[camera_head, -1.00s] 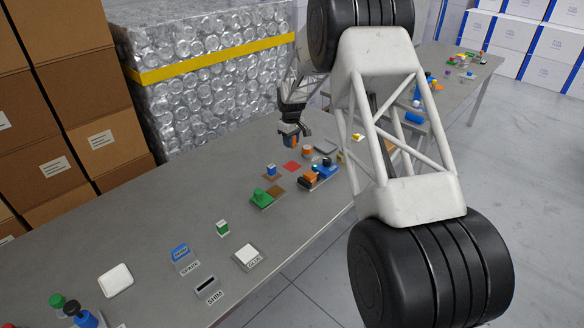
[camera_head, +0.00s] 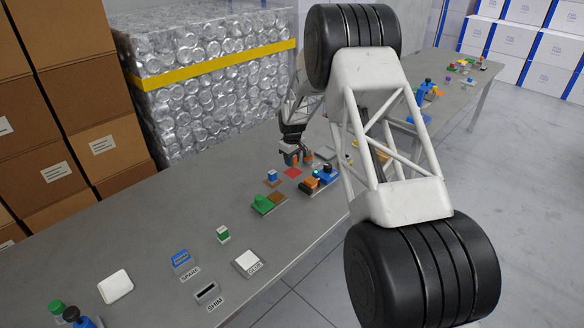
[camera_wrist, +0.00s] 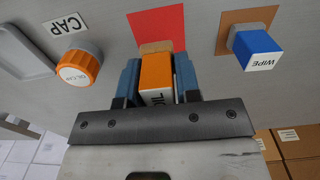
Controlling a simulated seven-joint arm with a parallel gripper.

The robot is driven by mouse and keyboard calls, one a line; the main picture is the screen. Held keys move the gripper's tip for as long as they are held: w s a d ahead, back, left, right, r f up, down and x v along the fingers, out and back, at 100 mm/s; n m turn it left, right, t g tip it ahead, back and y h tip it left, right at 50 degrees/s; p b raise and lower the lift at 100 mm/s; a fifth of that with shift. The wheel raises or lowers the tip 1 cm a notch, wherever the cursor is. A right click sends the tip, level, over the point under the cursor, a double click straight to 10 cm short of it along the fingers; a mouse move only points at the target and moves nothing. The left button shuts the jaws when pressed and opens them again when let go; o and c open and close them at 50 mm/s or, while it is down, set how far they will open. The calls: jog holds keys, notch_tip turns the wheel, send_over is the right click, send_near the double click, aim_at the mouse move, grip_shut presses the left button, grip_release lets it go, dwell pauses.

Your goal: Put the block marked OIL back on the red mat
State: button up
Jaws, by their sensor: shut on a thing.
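The orange block marked OIL (camera_wrist: 156,73) is between the blue fingers of my gripper (camera_wrist: 158,80) in the wrist view, with its lettering partly hidden by the gripper body. My gripper (camera_head: 294,158) is shut on it. The red mat (camera_wrist: 158,24) lies flat on the table just beyond the block in the wrist view. The mat also shows in the head view (camera_head: 292,173), just below the gripper. The block appears above the table near the mat's edge; I cannot tell the exact height.
A blue block marked WIPE (camera_wrist: 255,48) stands on a brown mat (camera_wrist: 233,19) to the right. A blue and orange device (camera_head: 319,179) is near the table's front edge.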

aim_at(292, 172)
jog(key=shift+f, duration=1.85)
jog(key=shift+f, duration=0.1)
jog(key=o, duration=0.8)
jog(key=shift+o, duration=0.2)
notch_tip(292, 172, up, 12)
jog(key=shift+r, duration=0.1)
jog(key=shift+s+r, duration=0.1)
